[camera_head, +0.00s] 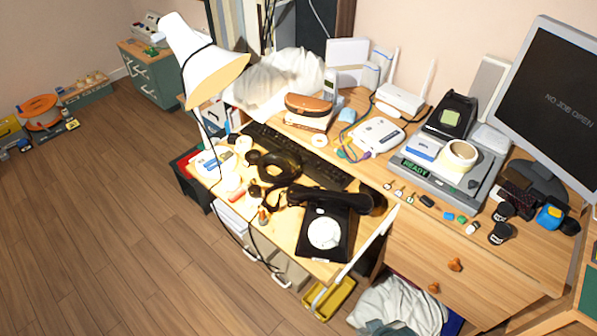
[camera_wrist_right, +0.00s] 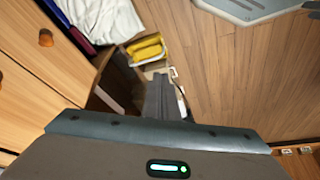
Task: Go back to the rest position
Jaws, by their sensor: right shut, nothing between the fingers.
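My right gripper (camera_wrist_right: 160,97) shows in the right wrist view as narrow dark grey fingers closed together, with nothing between them. Below and beyond it lie the floor and a yellow bin, apart from the fingers. In the head view I cannot clearly make the right gripper out near the pull-out shelf's front edge. My left gripper is not in view. A black dial phone (camera_head: 324,232) with a white dial sits on the pull-out shelf (camera_head: 285,240). Its dark handset (camera_head: 330,199) lies across the top of the phone.
A black keyboard (camera_head: 335,176), a white lamp (camera_head: 205,70) and a monitor (camera_head: 550,95) crowd the desk. A yellow bin (camera_head: 340,297) and white cloth (camera_head: 398,305) lie below it. The wooden floor (camera_head: 90,220) at left is mostly clear.

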